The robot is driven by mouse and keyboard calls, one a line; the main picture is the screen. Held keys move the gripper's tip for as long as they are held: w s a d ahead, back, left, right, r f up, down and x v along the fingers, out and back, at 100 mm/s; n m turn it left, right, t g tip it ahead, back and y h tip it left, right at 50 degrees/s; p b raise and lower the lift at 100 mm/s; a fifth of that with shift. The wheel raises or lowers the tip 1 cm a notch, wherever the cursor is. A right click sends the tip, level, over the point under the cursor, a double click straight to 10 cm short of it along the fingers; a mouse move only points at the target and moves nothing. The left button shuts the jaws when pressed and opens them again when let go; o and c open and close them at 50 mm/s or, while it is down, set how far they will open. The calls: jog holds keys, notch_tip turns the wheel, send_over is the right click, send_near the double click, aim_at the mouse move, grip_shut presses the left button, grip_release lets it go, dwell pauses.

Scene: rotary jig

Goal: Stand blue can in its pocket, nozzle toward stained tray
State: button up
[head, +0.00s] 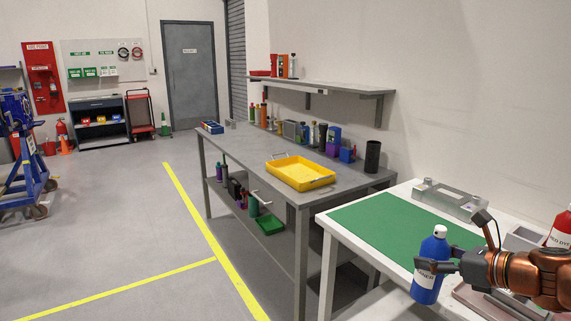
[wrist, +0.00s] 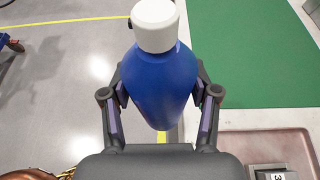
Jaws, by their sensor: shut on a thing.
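The blue can (head: 428,276) has a white cap and a pale label with dark letters. My gripper (head: 436,266) is shut on its body and holds it upright at the white table's near-left edge. In the wrist view the can (wrist: 163,75) stands between both fingers of my gripper (wrist: 163,95). A small dark spot on the cap's left side there may be the nozzle. A pinkish-brown tray (wrist: 262,146), possibly the stained one, lies at lower right; my arm partly covers it in the head view. A grey metal fixture (head: 450,199) sits at the table's back; I cannot make out the can's pocket.
A green mat (head: 385,230) covers much of the white table and is clear. A red-and-white bottle (head: 561,232) and a grey box (head: 522,238) stand at right. A grey bench with a yellow tray (head: 301,184) and several bottles stands beyond. Floor at left is open.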

jog(key=w+a+f+m+t+h, duration=0.1)
jog(key=w+a+f+m+h, duration=0.2)
jog(key=w+a, duration=1)
jog(key=shift+w+a+f, duration=0.3)
jog(key=shift+w+f, duration=0.6)
notch_tip(320, 180, up, 12)
jog(key=p, duration=1.2)
jog(key=shift+r, duration=0.2)
